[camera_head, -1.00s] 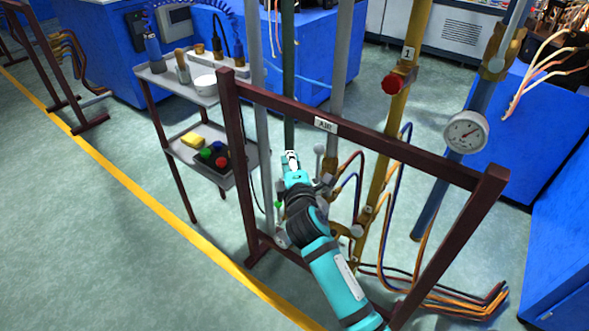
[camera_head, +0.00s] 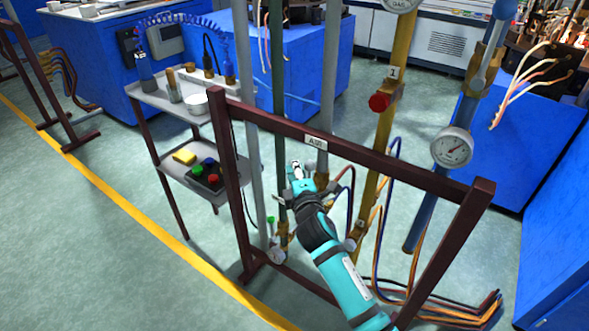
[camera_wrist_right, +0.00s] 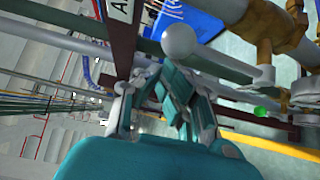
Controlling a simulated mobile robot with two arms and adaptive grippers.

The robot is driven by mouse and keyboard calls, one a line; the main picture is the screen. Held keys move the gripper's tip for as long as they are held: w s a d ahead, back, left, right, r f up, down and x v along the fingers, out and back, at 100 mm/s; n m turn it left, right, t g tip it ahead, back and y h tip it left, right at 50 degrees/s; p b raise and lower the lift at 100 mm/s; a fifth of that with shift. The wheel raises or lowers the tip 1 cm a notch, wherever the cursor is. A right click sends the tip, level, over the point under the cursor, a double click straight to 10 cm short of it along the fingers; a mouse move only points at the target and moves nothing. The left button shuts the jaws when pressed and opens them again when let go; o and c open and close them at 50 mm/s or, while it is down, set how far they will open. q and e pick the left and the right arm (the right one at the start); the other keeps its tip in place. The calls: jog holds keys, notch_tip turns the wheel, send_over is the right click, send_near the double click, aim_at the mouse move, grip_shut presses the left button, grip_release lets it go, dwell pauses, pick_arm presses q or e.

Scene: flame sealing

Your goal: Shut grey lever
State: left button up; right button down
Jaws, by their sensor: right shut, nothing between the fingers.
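My right gripper (camera_head: 296,170) is shut and empty among the pipes, just behind the brown rack's top bar. It also shows in the wrist view (camera_wrist_right: 172,88), its finger links close together. In the wrist view a grey ball-ended lever (camera_wrist_right: 180,42) lies just beyond the fingertips, very near them; I cannot tell whether they touch. It looks like the grey lever. My left gripper is not in view.
The brown rack (camera_head: 400,162) stands in front of several vertical pipes. A yellow pipe (camera_head: 388,70) carries a red knob (camera_head: 379,102), and a blue pipe carries a gauge (camera_head: 452,148). A two-shelf cart (camera_head: 150,95) stands left. Hoses hang low right of my arm.

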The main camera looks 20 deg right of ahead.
jog(key=shift+f, duration=0.1)
jog(key=shift+s+d+b, duration=0.15)
jog(key=shift+s+b, duration=0.05)
jog(key=shift+b, duration=0.35)
jog(key=shift+s+m+t+b, duration=0.1)
jog(key=shift+m+t+b, duration=0.2)
